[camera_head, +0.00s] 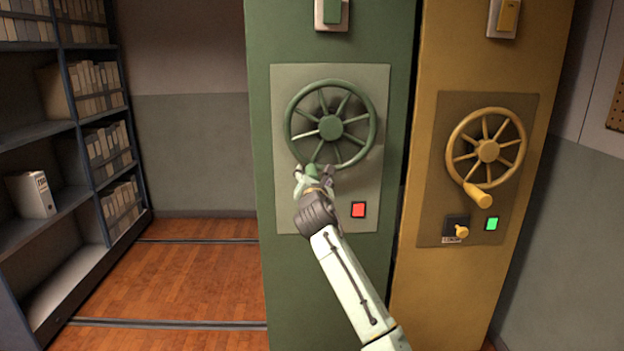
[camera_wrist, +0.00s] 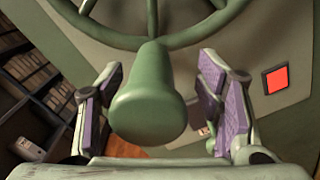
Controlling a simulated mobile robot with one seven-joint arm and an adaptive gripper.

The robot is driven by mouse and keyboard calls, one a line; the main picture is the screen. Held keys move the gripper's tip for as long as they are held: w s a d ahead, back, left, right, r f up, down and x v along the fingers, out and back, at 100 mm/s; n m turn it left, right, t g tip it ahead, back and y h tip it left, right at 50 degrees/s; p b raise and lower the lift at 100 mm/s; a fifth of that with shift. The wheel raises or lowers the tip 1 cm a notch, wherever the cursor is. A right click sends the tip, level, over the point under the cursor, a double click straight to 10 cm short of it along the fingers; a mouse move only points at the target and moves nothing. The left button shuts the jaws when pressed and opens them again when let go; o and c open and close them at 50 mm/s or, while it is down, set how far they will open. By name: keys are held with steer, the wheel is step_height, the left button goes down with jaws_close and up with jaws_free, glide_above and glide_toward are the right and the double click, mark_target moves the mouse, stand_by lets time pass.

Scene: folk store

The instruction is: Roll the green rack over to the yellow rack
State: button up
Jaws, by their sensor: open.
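The green rack (camera_head: 262,190) stands in the middle of the head view, with a green spoked handwheel (camera_head: 330,127) on its end panel. The wheel's green handle knob (camera_wrist: 149,105) is at the bottom of the wheel and sticks out toward the wrist camera. My gripper (camera_head: 313,172) is at this knob. In the wrist view its purple-padded fingers stand apart on both sides of the knob, with a gap visible on each side. The yellow rack (camera_head: 408,285) stands right of the green rack, across a narrow dark gap. It has its own yellow wheel (camera_head: 487,150).
A red square light (camera_head: 358,210) is on the green panel, and a green light (camera_head: 491,223) is on the yellow one. A small yellow knob (camera_head: 461,232) sits below the yellow wheel. Floor rails (camera_head: 170,323) cross the open floor toward the dark shelf (camera_head: 65,130) at left.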

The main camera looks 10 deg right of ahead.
steer(key=s+a, duration=0.1)
steer(key=s, duration=0.9)
steer(key=shift+a+b, duration=0.35)
steer(key=shift+b, duration=0.1)
stand_by(0.4)
